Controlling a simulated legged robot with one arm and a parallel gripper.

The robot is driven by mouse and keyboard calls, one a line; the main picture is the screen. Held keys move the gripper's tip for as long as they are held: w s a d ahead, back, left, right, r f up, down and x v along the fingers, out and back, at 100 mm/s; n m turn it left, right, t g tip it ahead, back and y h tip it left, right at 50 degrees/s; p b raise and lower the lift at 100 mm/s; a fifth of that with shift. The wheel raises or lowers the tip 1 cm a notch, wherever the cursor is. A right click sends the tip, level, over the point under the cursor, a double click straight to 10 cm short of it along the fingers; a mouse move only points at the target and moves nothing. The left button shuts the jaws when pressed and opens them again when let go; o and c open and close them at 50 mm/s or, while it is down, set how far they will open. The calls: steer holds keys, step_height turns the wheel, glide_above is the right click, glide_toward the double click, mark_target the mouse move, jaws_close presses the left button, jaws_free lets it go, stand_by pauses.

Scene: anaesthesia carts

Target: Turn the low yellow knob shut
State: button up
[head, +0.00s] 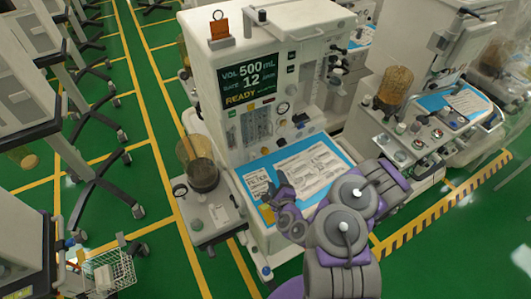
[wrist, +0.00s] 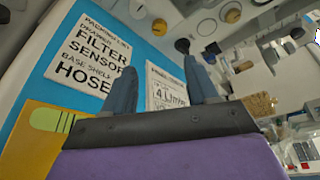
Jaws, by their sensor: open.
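My gripper (head: 283,183) is above the blue work surface of the white anaesthesia cart, in front of its upright panel. In the wrist view its two dark fingers (wrist: 160,65) stand apart with nothing between them. Beyond the fingertips, at the top of the wrist view, a small yellow knob (wrist: 159,27) and a larger yellow knob (wrist: 233,14) sit on the pale panel, apart from the fingers. I cannot tell for certain which is the low one, nor its turn position. In the head view no yellow knob stands out clearly on the panel.
A printed checklist (wrist: 90,55) and a second sheet (wrist: 166,92) lie on the blue surface (head: 338,147). A brown canister (head: 203,175) stands at the cart's left side. Another cart (head: 425,135) stands close at right. Green floor (head: 140,190) is open at left.

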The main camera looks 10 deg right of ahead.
mark_target(266, 153)
steer(key=shift+w+f+b, duration=0.25)
steer(key=shift+w+b, duration=0.15)
steer(key=shift+w, duration=0.05)
steer(key=b+x, duration=0.7)
steer(key=x, duration=0.7)
steer(key=shift+w+a+f, duration=0.1)
steer(key=shift+w+a, duration=0.1)
steer(key=shift+w, duration=0.7)
steer(key=shift+c, duration=0.5)
steer(key=c, duration=0.9)
steer(key=shift+c, duration=0.2)
